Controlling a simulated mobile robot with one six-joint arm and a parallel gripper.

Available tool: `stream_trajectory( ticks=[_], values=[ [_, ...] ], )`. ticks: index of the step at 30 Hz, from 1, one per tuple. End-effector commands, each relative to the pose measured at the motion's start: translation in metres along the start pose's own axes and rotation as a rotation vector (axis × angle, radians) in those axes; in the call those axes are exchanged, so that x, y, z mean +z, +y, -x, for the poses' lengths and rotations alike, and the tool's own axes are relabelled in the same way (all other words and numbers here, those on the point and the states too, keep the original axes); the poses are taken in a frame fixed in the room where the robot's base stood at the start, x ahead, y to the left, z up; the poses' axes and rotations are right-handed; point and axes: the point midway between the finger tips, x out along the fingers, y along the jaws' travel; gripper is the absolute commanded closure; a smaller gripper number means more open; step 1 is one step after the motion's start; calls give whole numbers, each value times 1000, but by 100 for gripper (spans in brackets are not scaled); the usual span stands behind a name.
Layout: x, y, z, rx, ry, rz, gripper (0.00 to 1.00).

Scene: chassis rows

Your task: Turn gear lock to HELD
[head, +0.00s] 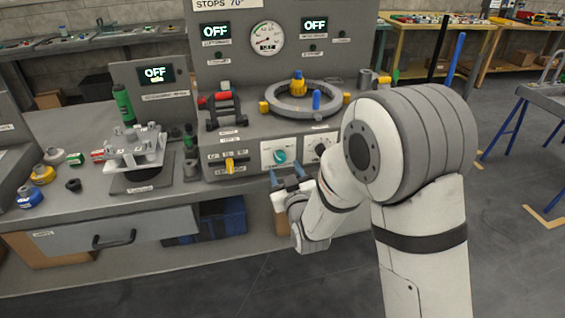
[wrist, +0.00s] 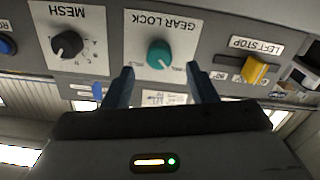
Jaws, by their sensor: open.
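The gear lock is a round teal knob (head: 280,156) on a white plate on the bench's front panel. In the wrist view, which is upside down, the teal knob (wrist: 159,54) sits below the label GEAR LOCK. My gripper (head: 286,174) is in front of the panel, just below the knob in the head view. In the wrist view my gripper (wrist: 159,72) is open, with one blue finger toward each side of the knob and nothing between them. The fingers look short of the knob, not touching it. The knob's position marks are too small to read.
The black MESH knob (wrist: 67,44) is beside the gear lock plate. The yellow LEFT STOP lever (wrist: 256,70) is on the other side. A grey ring (head: 266,112) with blue and yellow parts stands above the panel. A grey drawer (head: 115,232) is at lower left.

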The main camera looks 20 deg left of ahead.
Motion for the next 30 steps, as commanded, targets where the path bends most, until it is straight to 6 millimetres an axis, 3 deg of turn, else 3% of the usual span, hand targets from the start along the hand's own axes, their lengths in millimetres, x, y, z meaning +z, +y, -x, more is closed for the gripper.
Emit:
stream_trajectory(
  ticks=[9,20,30],
  values=[
    [0,1,-44,2,-1,0,48],
    [1,2,-50,2,-3,-1,48],
    [1,2,-50,2,-3,-1,76]
  ],
)
